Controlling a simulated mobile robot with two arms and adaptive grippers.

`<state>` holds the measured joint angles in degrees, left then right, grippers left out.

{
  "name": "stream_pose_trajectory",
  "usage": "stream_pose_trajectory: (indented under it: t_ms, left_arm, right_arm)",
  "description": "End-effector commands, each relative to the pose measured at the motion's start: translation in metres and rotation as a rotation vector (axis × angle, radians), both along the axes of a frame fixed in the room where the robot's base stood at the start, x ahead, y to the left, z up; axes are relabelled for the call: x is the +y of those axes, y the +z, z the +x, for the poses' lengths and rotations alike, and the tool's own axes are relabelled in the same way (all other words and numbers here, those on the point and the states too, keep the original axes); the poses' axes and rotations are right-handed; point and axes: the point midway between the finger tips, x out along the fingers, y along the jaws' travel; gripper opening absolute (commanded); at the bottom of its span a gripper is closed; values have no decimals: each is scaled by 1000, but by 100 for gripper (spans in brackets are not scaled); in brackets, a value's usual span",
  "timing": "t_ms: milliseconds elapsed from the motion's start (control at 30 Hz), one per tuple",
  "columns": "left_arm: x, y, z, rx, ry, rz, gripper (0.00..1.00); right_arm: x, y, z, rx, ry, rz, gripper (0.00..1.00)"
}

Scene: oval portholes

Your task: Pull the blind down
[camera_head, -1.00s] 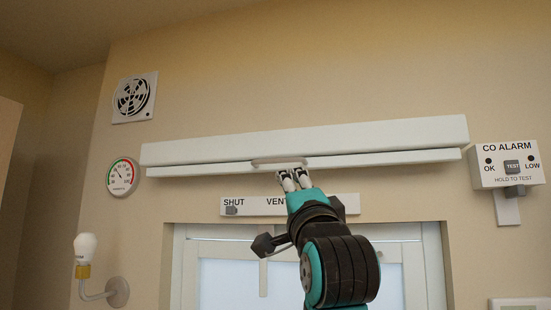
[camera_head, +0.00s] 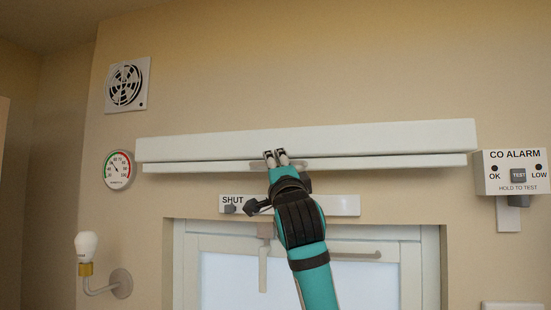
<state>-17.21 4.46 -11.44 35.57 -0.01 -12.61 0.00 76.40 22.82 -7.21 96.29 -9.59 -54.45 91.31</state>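The blind is rolled up. Its long white housing (camera_head: 390,138) runs along the wall above the window, and its white bottom bar (camera_head: 400,161) sits just under the housing. A pale handle (camera_head: 299,165) is on the middle of the bar, partly covered by my fingers. My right gripper (camera_head: 276,158) points up in front of the handle and the housing's lower edge. Its two fingertips are a little apart, with a narrow gap between them. Whether they touch the handle is not clear. My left gripper is not in view.
Below are a white vent slider plate (camera_head: 345,205) marked SHUT and the window frame (camera_head: 190,265). A CO alarm (camera_head: 511,172) hangs right of the blind. A dial gauge (camera_head: 118,170), a fan vent (camera_head: 127,85) and a wall lamp (camera_head: 87,246) are on the left.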

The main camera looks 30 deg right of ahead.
Motion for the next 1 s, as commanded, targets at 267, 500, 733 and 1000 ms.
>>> stream_pose_trajectory:
  t_ms: [267,500,733,1000]
  left_arm:
    - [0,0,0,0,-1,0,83]
    - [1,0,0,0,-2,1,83]
    - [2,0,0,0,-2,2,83]
    - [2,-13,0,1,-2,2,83]
  right_arm:
    - [0,0,0,0,0,0,10]
    - [0,0,0,0,-1,-1,0]
    - [0,-1,0,1,-1,0,0]
    - [0,-15,2,2,0,0,0]
